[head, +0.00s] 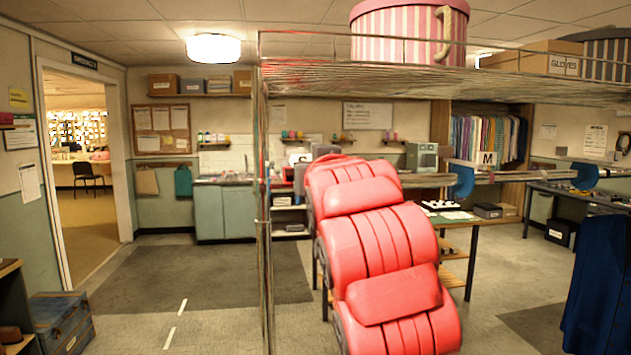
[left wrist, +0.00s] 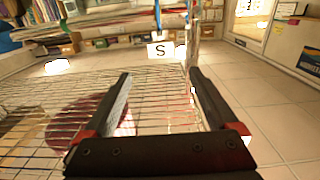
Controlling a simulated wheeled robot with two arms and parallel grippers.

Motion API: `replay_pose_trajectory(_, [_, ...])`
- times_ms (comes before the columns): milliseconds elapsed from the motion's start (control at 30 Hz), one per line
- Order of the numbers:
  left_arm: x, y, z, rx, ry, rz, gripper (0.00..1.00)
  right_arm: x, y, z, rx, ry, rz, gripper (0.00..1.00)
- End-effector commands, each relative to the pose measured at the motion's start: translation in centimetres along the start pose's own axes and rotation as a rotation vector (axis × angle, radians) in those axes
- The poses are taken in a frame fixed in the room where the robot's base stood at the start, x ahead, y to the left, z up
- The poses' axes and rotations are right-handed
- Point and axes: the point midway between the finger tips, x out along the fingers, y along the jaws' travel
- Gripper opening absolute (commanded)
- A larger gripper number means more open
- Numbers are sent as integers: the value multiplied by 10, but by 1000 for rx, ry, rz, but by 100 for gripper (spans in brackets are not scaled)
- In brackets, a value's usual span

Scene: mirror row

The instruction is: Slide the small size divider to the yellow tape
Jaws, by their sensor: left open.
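The small size divider, a white card marked S (left wrist: 160,50), shows in the left wrist view just beyond my fingertips, with a blue part above it in that picture. That view looks upside down. In the head view the card (head: 299,158) is a small pale patch left of my red arm's top. My left gripper (left wrist: 159,76) is open and empty, its two black fingers pointing toward the card with a gap between. I cannot make out yellow tape on the rail. My right gripper is not in view.
A rail (head: 525,176) runs across under a wire shelf (head: 560,88). It carries an M divider (head: 487,158) and blue clips. A striped hatbox (head: 408,32) and a GLOVES box (head: 545,60) stand on the shelf. A metal post (head: 264,220) stands left of my arm.

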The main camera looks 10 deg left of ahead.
Motion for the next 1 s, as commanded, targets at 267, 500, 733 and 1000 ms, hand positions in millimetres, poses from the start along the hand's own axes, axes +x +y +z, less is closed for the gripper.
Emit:
replay_pose_trajectory(267, [-22, -1, -1, -2, 2, 0, 92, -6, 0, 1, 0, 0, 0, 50])
replay_pose_trajectory(500, [-22, -1, -1, -1, 2, 0, 92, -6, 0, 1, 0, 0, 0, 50])
replay_pose_trajectory(733, [3, 22, 4, 106, 132, -16, 92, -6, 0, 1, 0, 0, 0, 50])
replay_pose_trajectory(1000, [49, 113, 80, 355, 565, 120, 92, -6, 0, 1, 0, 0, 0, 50])
